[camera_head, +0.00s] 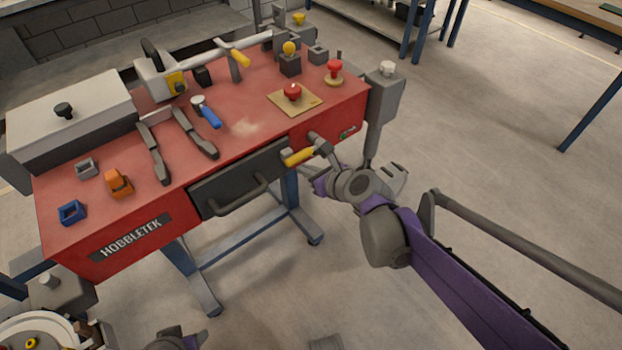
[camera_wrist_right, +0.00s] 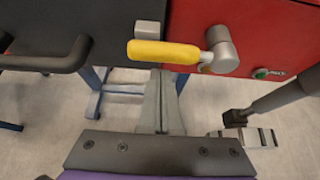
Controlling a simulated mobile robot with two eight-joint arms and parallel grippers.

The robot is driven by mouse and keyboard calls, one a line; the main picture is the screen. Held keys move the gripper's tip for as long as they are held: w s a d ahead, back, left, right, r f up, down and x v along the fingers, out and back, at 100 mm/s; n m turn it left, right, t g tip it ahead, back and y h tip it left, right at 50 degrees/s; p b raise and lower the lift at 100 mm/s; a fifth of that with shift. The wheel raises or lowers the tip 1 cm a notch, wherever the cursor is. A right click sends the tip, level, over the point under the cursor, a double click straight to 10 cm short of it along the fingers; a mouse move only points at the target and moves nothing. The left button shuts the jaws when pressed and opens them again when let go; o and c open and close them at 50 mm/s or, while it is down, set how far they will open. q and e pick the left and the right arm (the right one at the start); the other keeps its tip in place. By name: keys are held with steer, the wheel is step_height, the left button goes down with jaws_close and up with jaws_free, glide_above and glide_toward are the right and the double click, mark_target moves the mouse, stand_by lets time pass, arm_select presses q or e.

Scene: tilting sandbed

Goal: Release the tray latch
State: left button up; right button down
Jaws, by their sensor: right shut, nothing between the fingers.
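The latch is a yellow-gripped lever (camera_head: 298,157) on a grey pivot (camera_head: 318,141), mounted on the red bench front. It lies roughly level across the edge of the dark grey tray front (camera_head: 215,188), over a small grey block. It also shows in the right wrist view (camera_wrist_right: 163,52). My right gripper (camera_wrist_right: 161,76) is shut and empty, its fingertips just below the yellow grip in that view. I cannot tell whether they touch it. In the head view the right fingers are partly hidden around the wrist. A dark and purple part of mine shows at the bottom edge, cut off.
The tray front has a dark bar handle (camera_head: 240,196). The red bench top (camera_head: 245,127) carries a red button on a tan plate (camera_head: 294,98), a blue-handled tool (camera_head: 207,112) and several small blocks. A grey post (camera_head: 382,110) stands at the bench's right corner. Open floor lies to the right.

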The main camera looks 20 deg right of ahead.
mark_target(300, 159)
steer(key=shift+w+r, duration=0.15)
steer(key=shift+r, duration=0.25)
steer(key=shift+r+m+y+p, duration=0.45)
steer(key=shift+r+m+y, duration=0.05)
steer(key=shift+r, duration=0.05)
stand_by(0.4)
steer(key=shift+r+m+g+y+p, duration=0.3)
steer(key=shift+r+m+y+p, duration=0.25)
steer(key=shift+r, duration=0.2)
steer(key=shift+w+d+r+m+y+p, duration=0.1)
steer(key=shift+d+r+m+y+p, duration=0.05)
steer(key=shift+r+m+y, duration=0.3)
steer(key=shift+d+r+m+y+p, duration=0.15)
steer(key=shift+r+m+y, duration=0.15)
steer(key=shift+m+y, duration=0.15)
steer(key=shift+w+d+r+m+y+p, duration=0.1)
steer(key=shift+d+r+m+y+p, duration=0.25)
steer(key=shift+r+m+y, duration=0.45)
steer(key=shift+w+d+r+p, duration=0.25)
steer(key=shift+d+r+p, duration=0.15)
steer(key=shift+d, duration=0.25)
steer(key=shift+w+d+r+p, duration=0.25)
steer(key=shift+d+r+p, duration=0.15)
steer(key=shift+d, duration=0.25)
steer(key=shift+w+d+r+p, duration=0.25)
steer(key=shift+d+r+p, duration=0.15)
steer(key=shift+d, duration=0.25)
steer(key=shift+w+d+r, duration=0.1)
steer(key=shift+d, duration=0.1)
